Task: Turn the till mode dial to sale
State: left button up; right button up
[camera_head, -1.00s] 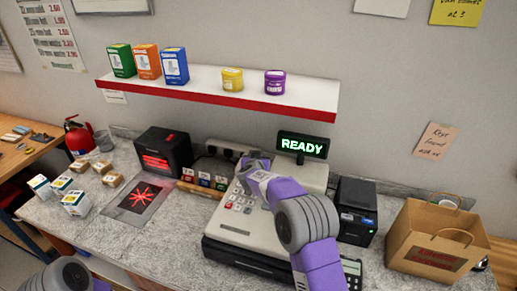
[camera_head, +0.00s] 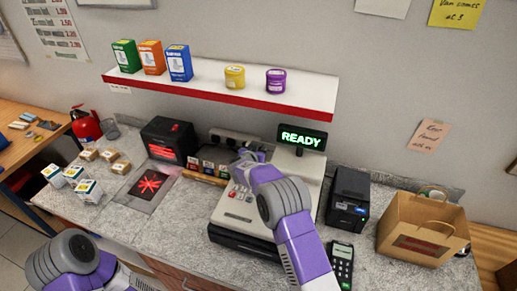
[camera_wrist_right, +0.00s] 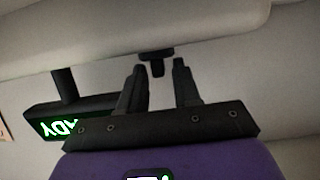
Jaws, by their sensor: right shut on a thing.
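The till (camera_head: 232,240) is pale with a dark base and stands on the grey counter. Its pole display (camera_head: 301,138) reads READY in green; part of it shows reversed in the right wrist view (camera_wrist_right: 60,127). My right gripper (camera_head: 243,157) is at the till's upper left part, and the hand and forearm cover much of the till. In the right wrist view, a small dark knob, the mode dial (camera_wrist_right: 156,62), shows between the fingertips of the right gripper (camera_wrist_right: 158,75), which is shut on it. The dial's markings cannot be read. Of my left arm only links show, at the lower left.
A black printer (camera_head: 347,200) and a paper bag (camera_head: 424,225) stand right of the till. A card terminal (camera_head: 341,264) lies in front. A scanner (camera_head: 168,140), small boxes (camera_head: 76,180) and a card rack (camera_head: 207,170) are left. A shelf (camera_head: 225,93) hangs above.

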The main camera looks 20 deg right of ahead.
jog(key=shift+s+f, duration=0.1)
jog(key=shift+f, duration=0.2)
jog(key=o, duration=0.7)
jog(key=shift+r, duration=0.1)
jog(key=shift+b+v, duration=0.35)
jog(key=shift+v, duration=3.4)
